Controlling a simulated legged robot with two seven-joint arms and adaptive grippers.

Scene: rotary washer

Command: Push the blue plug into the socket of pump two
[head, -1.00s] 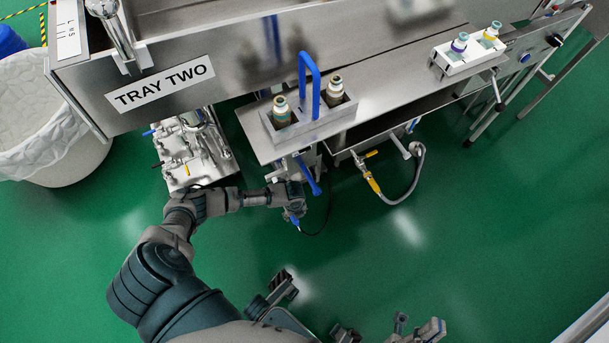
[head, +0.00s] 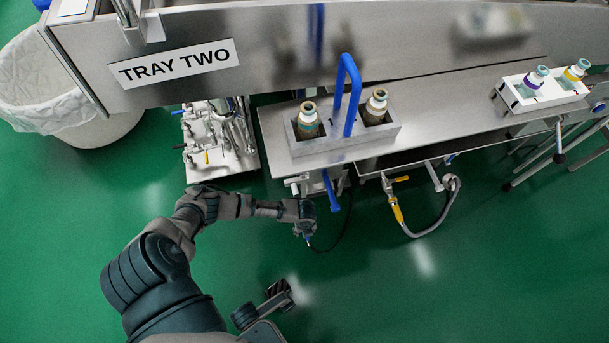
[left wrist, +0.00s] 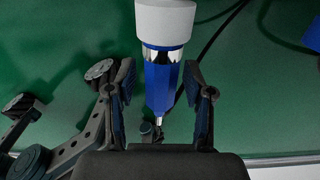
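The blue plug (left wrist: 160,85) stands between the fingers of my left gripper (left wrist: 160,75) in the left wrist view. It has a white end, a shiny metal band and a narrow silver tip. Small gaps seem to show beside it, so the fingers look open around it; contact is unclear. In the head view the left gripper (head: 307,231) is low over the floor, and a bit of blue (head: 309,241) shows at its end. A black cable runs from there to the right. Pump two and its socket cannot be told apart with certainty.
A bench with a blue-handled bottle carrier (head: 345,140) stands above the gripper. Fittings with a blue lever (head: 331,190) hang under it. A valve manifold (head: 218,150) stands to the left, and a yellow-handled hose (head: 395,205) to the right. The green floor in front is clear.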

